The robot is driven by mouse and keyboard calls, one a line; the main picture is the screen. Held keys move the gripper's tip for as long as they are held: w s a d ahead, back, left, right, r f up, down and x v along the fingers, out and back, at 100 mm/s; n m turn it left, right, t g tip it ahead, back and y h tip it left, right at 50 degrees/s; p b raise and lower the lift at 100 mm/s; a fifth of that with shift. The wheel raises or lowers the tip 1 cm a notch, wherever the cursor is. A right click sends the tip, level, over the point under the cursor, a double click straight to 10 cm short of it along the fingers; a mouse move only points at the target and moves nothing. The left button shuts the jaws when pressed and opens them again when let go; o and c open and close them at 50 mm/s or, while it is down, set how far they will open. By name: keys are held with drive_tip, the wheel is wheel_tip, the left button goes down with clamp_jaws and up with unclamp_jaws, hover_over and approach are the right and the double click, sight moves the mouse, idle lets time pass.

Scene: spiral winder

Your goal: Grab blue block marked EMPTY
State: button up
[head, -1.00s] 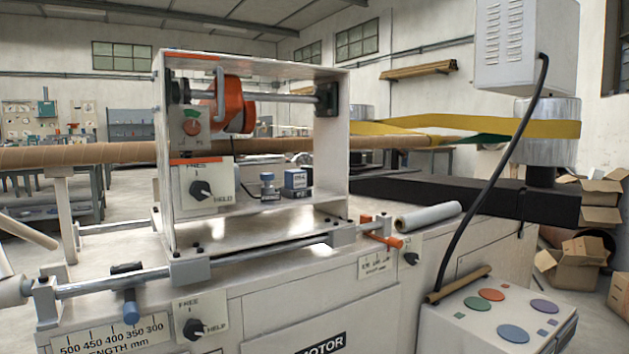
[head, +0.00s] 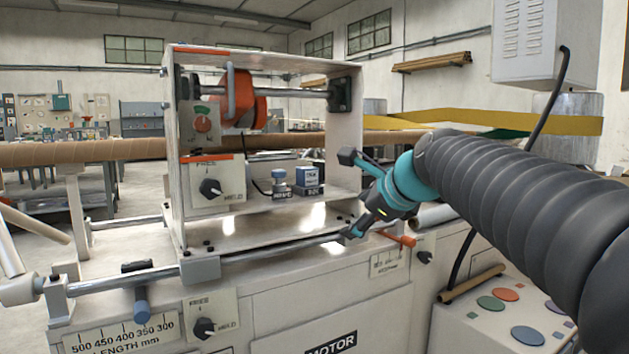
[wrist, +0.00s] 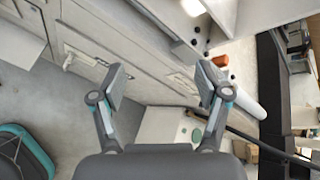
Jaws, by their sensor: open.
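A small blue block (head: 310,174) sits on a dark base on the shelf inside the white open frame. A smaller blue round-topped piece (head: 279,181) stands just left of it. Both have small labels that I cannot read clearly. My gripper (head: 352,195) is open and empty, in front of the frame's right side panel, right of the block and apart from it. Its open fingers also show in the wrist view (wrist: 162,82), with nothing between them. I cannot make out the blue block in the wrist view.
The white frame (head: 349,125) has side walls and a rod on top. A long brown tube (head: 90,152) runs behind it. A steel rail (head: 265,250), an orange handle (head: 398,239) and a control box (head: 515,317) lie in front and right.

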sight(312, 171)
drive_tip(key=w+a+r+m+t+y, duration=0.2)
drive_tip(key=w+a+r+m, duration=0.2)
drive_tip(key=w+r+m, duration=0.5)
drive_tip(key=shift+n, duration=0.4)
drive_tip(key=x, duration=0.7)
drive_tip(key=p+x, duration=0.1)
drive_tip(key=x, duration=0.6)
drive_tip(key=shift+w+f, duration=0.15)
drive_tip(key=shift+f, duration=0.15)
drive_tip(key=c, duration=1.3)
